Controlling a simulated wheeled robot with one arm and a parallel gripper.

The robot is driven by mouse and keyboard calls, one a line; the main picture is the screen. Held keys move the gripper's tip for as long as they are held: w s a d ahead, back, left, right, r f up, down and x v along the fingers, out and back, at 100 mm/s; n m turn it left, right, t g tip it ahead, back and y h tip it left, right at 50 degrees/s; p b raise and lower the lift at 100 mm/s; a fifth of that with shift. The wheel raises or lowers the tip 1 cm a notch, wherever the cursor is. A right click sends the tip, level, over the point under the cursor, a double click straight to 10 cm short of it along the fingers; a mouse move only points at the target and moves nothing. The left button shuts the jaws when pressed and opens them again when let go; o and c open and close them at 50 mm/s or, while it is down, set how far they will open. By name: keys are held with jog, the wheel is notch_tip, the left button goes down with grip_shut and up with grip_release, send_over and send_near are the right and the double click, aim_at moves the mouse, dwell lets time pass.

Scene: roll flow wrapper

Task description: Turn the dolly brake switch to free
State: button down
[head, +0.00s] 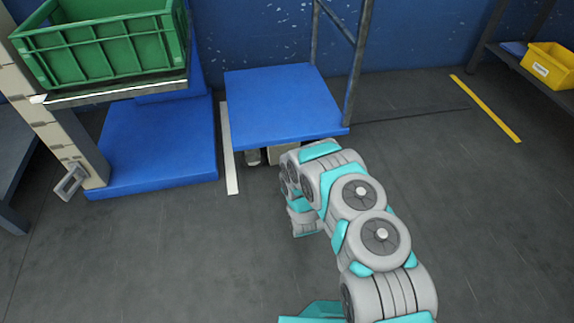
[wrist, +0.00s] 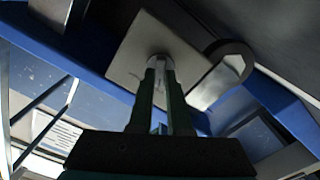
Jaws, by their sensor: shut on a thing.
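The blue dolly (head: 285,103) stands on the floor in the middle of the head view. A beige plate shows under its front edge there, and in the wrist view it is a tilted square plate (wrist: 130,52). A small rounded brake switch (wrist: 160,60) sits at the middle of this plate. My gripper (wrist: 164,76) has its two dark fingers closed around the switch, with their tips close to the plate. The fingers hide part of the switch, so its exact setting cannot be told. In the head view my arm hides the gripper.
A caster wheel (wrist: 234,62) is beside the plate. A blue platform (head: 155,150) stands left of the dolly, with a green crate (head: 100,45) on a shelf above it. A yellow bin (head: 550,68) is at the far right. The floor right of my arm is clear.

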dwell(0.3)
jog(key=c, duration=0.9)
grip_release()
jog(key=shift+o, duration=0.2)
jog(key=p+v, duration=0.6)
jog(key=v, duration=0.1)
jog(key=shift+s+p, duration=0.3)
jog(key=shift+p, duration=0.05)
jog(key=shift+d, duration=0.1)
